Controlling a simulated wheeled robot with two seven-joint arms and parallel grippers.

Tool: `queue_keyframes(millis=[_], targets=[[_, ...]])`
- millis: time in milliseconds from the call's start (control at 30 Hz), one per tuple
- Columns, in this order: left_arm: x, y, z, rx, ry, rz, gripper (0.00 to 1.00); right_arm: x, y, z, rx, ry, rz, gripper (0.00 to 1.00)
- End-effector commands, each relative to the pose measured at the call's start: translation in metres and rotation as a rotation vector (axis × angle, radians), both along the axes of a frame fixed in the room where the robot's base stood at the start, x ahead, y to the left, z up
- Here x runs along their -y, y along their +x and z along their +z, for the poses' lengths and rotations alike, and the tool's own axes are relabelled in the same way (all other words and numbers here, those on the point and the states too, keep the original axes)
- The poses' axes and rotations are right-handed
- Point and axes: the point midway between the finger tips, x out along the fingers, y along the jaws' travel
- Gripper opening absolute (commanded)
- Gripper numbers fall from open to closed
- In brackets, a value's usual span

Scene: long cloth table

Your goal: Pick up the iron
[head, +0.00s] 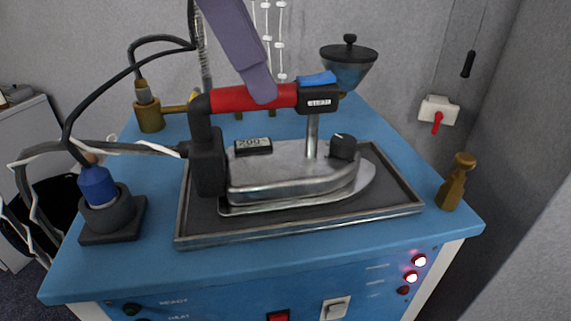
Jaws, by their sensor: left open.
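The iron (290,170) rests on a dark metal-rimmed tray (300,226) on the blue table. It has a silver body, a black rear housing, a red handle, a blue button and a small display reading about 200. My left gripper (264,98) comes down from the top of the head view as a purple-grey piece. Its tip overlaps the red handle. It is open; only one finger shows clearly, and I cannot tell whether it touches the handle. My right gripper is not in view.
A funnel-like cup (347,68) stands at the back. A brass valve (456,182) is at the right edge. The front strip of the blue top is clear.

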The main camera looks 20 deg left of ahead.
Motion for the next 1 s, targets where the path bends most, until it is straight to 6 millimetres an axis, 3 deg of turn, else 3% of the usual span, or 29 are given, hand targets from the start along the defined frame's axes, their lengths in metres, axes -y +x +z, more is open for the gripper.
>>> queue_keyframes(millis=[433, 733, 767, 1000], targets=[[0.012, 0.024, -0.05, -0.003, -0.001, -0.001, 0.44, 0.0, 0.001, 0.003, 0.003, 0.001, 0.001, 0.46], [0.014, 0.026, -0.056, -0.001, -0.002, -0.002, 0.44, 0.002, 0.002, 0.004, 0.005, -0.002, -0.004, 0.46], [0.014, 0.026, -0.056, -0.001, -0.002, -0.002, 0.42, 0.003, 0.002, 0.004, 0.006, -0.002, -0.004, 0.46], [0.014, 0.026, -0.056, -0.001, -0.002, -0.002, 0.02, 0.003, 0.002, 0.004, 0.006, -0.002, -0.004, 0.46]])
